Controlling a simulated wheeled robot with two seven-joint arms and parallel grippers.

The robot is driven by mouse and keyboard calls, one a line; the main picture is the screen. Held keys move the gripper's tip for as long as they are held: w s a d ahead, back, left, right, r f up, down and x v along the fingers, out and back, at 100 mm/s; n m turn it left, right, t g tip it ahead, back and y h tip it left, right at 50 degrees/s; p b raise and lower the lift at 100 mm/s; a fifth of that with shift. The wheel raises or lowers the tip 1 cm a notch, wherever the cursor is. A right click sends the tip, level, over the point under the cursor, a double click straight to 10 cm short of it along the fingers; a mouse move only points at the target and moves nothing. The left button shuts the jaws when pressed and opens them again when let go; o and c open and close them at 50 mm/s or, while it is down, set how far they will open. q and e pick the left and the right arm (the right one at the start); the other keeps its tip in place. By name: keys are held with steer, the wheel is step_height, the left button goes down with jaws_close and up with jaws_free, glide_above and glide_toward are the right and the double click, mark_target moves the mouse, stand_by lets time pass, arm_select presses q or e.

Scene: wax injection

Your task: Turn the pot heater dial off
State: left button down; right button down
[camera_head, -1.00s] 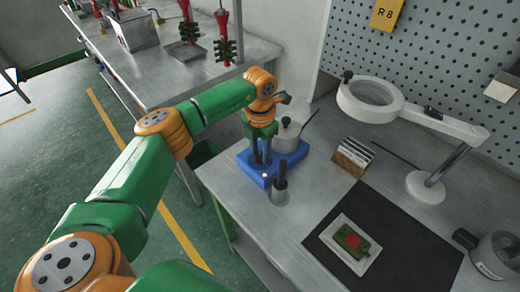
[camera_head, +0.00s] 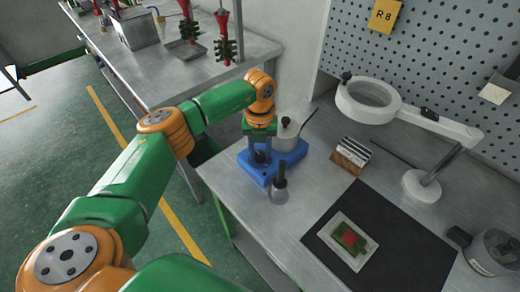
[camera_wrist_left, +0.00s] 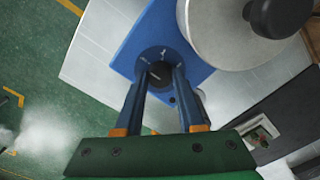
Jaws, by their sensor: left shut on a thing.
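The pot heater is a blue base (camera_head: 249,167) near the left end of the metal table; its blue top also shows in the wrist view (camera_wrist_left: 170,25). A grey lidded pot (camera_head: 287,139) with a black knob sits on it, and the pot fills the wrist view's upper right (camera_wrist_left: 225,35). The dark round dial (camera_wrist_left: 158,70), with pale marks around it, is on the blue base beside the pot. My left gripper (camera_head: 261,158) points down at the dial; its two fingers are closed on the dial, partly covering it. My right gripper is not in view.
A dark-handled tool in a grey holder (camera_head: 279,193) stands just in front of the heater. To the right are a small block rack (camera_head: 351,153), a black mat (camera_head: 405,232) with a white tray (camera_head: 322,236), and a magnifier lamp (camera_head: 420,186). The tabletop between them is clear.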

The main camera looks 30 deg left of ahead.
mark_target(260, 154)
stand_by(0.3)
arm_select(q)
steer(key=c, duration=0.5)
jaws_free()
step_height(260, 154, up, 7)
steer(key=shift+r+b, duration=0.1)
steer(key=shift+b, duration=0.6)
